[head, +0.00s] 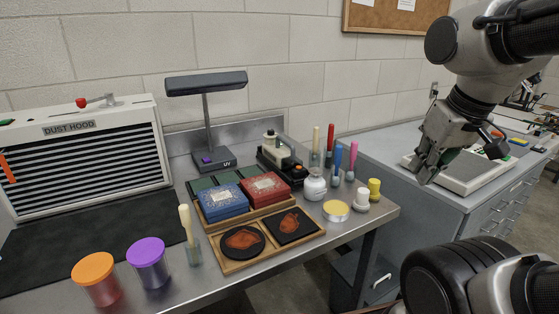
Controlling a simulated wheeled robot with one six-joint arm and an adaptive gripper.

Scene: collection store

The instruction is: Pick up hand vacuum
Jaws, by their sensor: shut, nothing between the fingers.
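A small black and cream device with an orange part (283,158), which looks like the hand vacuum, sits near the back of the steel table, behind the red box. Its lower front is partly hidden by the boxes. My gripper (424,166) is at the right, well apart from this device, in front of the grey cabinet top. It points downward, its fingers are together, and nothing shows between them.
Upright colored brushes (337,160), a white jar (314,186) and small pots stand right of the device. A UV lamp (206,90) stands behind left. Orange and purple-lidded jars (147,262) stand front left.

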